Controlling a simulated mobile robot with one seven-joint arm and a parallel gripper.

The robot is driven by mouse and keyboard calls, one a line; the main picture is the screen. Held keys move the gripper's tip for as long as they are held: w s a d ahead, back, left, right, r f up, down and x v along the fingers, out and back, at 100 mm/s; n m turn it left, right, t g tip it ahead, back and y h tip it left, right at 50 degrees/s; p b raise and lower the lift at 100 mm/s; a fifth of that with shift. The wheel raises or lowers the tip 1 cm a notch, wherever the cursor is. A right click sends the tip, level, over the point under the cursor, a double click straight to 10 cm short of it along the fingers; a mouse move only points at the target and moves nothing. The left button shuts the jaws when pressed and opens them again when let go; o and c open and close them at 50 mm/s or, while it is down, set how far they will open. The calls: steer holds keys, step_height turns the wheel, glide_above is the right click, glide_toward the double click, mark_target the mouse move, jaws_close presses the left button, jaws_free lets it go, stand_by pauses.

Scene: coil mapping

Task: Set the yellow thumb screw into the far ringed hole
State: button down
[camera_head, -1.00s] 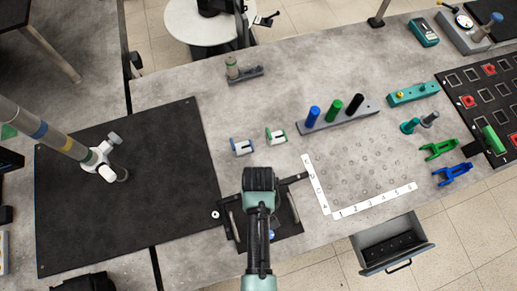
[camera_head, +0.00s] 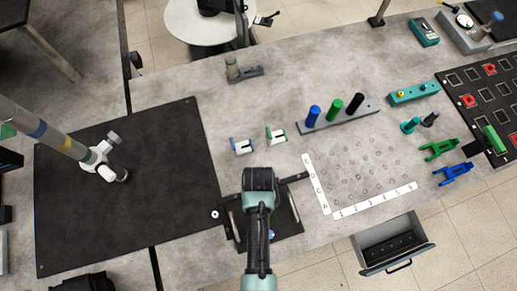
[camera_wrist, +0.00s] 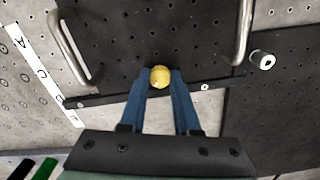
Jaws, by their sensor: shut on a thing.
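The yellow thumb screw (camera_wrist: 160,77) is between the tips of my gripper's blue fingers (camera_wrist: 158,88) in the wrist view, with its round head showing. My gripper is shut on it, over the edge of a black perforated plate (camera_wrist: 150,30) beside a dark bar (camera_wrist: 105,98). A small light ring (camera_wrist: 205,87) shows on the bar, right of the screw. The screw's lower end is hidden, so I cannot tell whether it is in a hole. In the head view my arm hides the screw and covers part of the black plate (camera_head: 287,215).
Two metal handles (camera_wrist: 72,50) (camera_wrist: 243,30) rise from the plate on either side of the gripper. A lettered strip (camera_head: 315,184) and a hole grid lie to the right in the head view. Blue and green clips (camera_head: 242,146) (camera_head: 276,137) stand behind. An open drawer (camera_head: 392,245) juts out at front right.

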steer(key=shift+f+m, duration=0.1)
steer(key=shift+m, duration=1)
steer(key=c, duration=0.6)
jaws_free()
steer(key=shift+o, duration=0.2)
